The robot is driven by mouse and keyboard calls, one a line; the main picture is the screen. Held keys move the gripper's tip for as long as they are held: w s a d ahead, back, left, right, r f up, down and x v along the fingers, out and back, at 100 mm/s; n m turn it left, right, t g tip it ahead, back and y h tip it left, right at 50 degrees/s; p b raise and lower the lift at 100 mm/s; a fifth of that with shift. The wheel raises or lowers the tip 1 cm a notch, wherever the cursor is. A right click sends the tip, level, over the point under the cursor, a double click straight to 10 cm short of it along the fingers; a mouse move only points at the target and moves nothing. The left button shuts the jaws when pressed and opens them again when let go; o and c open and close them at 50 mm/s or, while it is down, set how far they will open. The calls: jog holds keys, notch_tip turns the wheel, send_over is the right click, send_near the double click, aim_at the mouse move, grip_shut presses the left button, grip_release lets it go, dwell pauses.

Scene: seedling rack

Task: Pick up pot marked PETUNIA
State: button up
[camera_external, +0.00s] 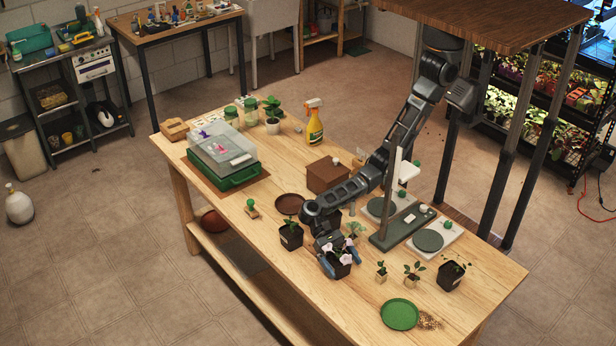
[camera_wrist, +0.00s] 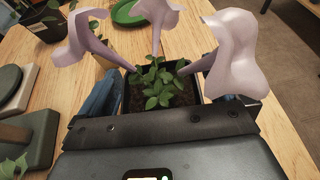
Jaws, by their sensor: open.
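A dark square pot (camera_external: 343,270) with pale pink trumpet flowers, likely the petunia, stands on the wooden table; no marking on it is readable. In the wrist view this pot (camera_wrist: 182,98) shows dark soil, small green leaves and three large pale blooms. My gripper (camera_external: 340,262) is open and low over the pot, its blue fingers on either side of it. In the wrist view my gripper (camera_wrist: 158,92) has one finger left and one right of the pot. Whether the fingers touch it is hidden by flowers and the gripper body.
Another dark pot (camera_external: 291,236) stands to the left and one (camera_external: 451,276) to the right. Small seedling blocks (camera_external: 381,275) and a green saucer (camera_external: 399,314) lie nearby. A grey stand (camera_external: 398,228) with a white upright is close behind. The table's front edge is near.

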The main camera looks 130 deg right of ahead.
jog(key=c, duration=1.1)
jog(key=shift+r, duration=0.15)
